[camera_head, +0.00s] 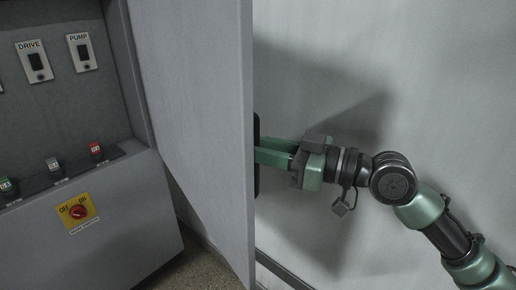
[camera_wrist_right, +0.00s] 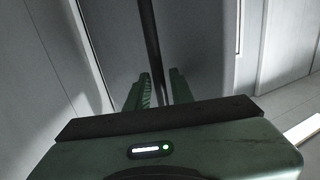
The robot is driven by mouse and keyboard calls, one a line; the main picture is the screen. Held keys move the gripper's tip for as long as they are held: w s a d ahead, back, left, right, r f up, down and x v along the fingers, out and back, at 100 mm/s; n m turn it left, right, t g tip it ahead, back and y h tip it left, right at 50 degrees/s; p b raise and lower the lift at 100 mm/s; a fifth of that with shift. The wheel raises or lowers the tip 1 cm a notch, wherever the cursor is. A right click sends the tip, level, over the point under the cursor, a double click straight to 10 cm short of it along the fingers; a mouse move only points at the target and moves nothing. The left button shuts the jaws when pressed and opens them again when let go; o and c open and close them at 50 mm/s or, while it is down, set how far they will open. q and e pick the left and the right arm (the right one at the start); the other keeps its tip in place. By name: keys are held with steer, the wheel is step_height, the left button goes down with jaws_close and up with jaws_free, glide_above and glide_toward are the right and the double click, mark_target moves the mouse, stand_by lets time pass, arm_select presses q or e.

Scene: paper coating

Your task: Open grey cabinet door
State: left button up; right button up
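The grey cabinet door (camera_head: 195,90) stands swung open, its free edge toward me and its face angled across the head view. A dark handle (camera_head: 257,125) shows at its edge on the outer side. It also shows as a dark vertical bar in the right wrist view (camera_wrist_right: 152,45). My right gripper (camera_head: 262,152) is beside that outer face at the handle. In the wrist view its green fingers (camera_wrist_right: 162,90) stand apart, one on each side of the bar, with a narrow gap visible. The fingertips are partly hidden by the door edge in the head view. My left gripper is not in view.
The cabinet's inner panel carries DRIVE (camera_head: 35,62) and PUMP (camera_head: 82,52) switches, several push buttons and a red rotary switch on a yellow plate (camera_head: 77,212). A pale wall (camera_head: 430,90) stands close behind my right arm. A strip of floor shows under the door.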

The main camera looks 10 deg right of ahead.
steer(key=shift+o, duration=0.2)
steer(key=shift+w+a, duration=0.1)
steer(key=b+v, duration=0.3)
steer(key=v, duration=0.4)
steer(key=shift+d, duration=0.35)
